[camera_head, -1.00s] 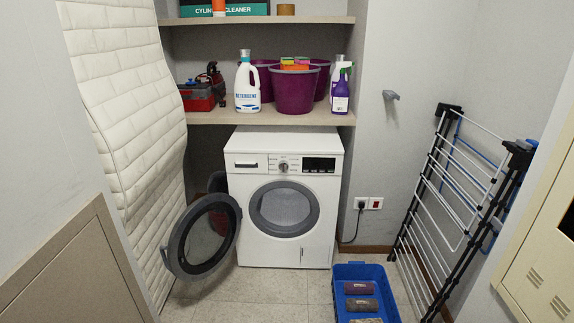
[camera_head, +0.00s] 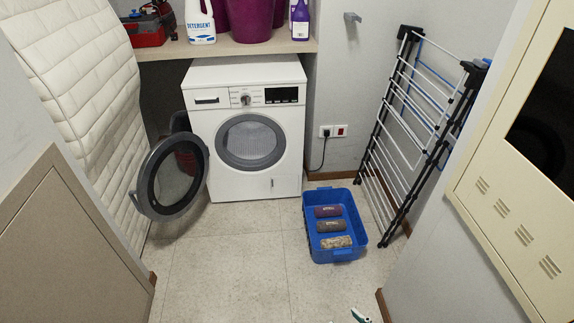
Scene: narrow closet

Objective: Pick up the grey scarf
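A blue basket (camera_head: 311,234) stands on the floor in front of the washing machine, to the right. Three rolled cloths lie in it, one behind another. The back one is dark purple (camera_head: 327,211). The middle one is dark grey-brown (camera_head: 331,226) and looks closest to a grey scarf. The front one is mottled beige (camera_head: 336,242).
The white washing machine (camera_head: 240,185) has its round door (camera_head: 147,185) swung open to the left. A folding drying rack (camera_head: 401,185) leans at the right wall. A small teal-and-white item (camera_head: 361,317) shows at the bottom edge, unclear. The middle floor is clear.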

